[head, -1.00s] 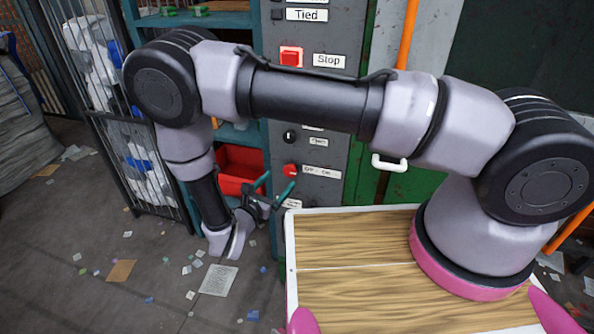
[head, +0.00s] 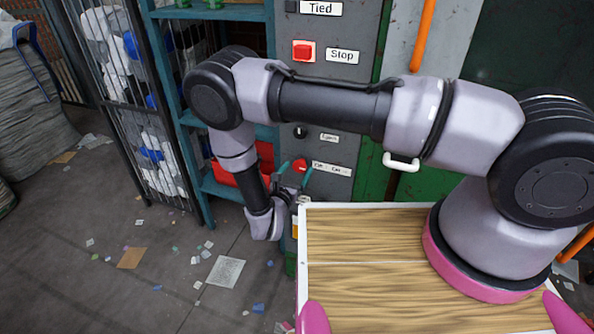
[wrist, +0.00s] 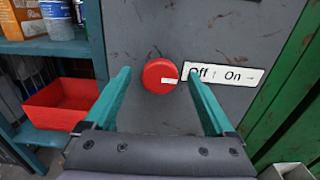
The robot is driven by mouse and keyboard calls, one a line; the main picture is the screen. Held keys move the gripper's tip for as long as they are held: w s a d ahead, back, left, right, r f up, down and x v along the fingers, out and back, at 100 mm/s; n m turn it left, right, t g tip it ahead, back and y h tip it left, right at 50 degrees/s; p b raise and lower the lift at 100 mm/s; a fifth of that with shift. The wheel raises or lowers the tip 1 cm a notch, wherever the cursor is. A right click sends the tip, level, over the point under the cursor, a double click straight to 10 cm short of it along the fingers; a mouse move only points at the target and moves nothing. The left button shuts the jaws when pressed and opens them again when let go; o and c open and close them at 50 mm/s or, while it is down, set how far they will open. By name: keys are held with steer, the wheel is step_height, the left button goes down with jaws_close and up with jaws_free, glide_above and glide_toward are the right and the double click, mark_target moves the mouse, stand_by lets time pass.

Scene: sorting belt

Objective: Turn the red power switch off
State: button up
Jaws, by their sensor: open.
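The red power switch (wrist: 160,76) is a round red knob with a pale mark on its right side, set on a grey panel. It also shows in the head view (head: 299,166), just beyond my fingertips. A white label (wrist: 227,74) to its right reads "Off ↑ On →". My gripper (wrist: 162,82) is open, with one teal finger on each side of the knob in the wrist view. The right finger overlaps the label's left end. I cannot tell whether the fingers touch the knob. In the head view my gripper (head: 296,174) is close to the panel.
A red square Stop button (head: 303,50) sits higher on the panel (head: 345,105). A shelf with a red bin (wrist: 62,104) stands left of it. A green frame (wrist: 285,95) and a white handle (head: 401,162) are to the right. Paper litters the floor.

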steer(key=shift+w+d, duration=0.1)
steer(key=shift+w, duration=0.1)
steer(key=shift+c, duration=0.3)
steer(key=c, duration=1.3)
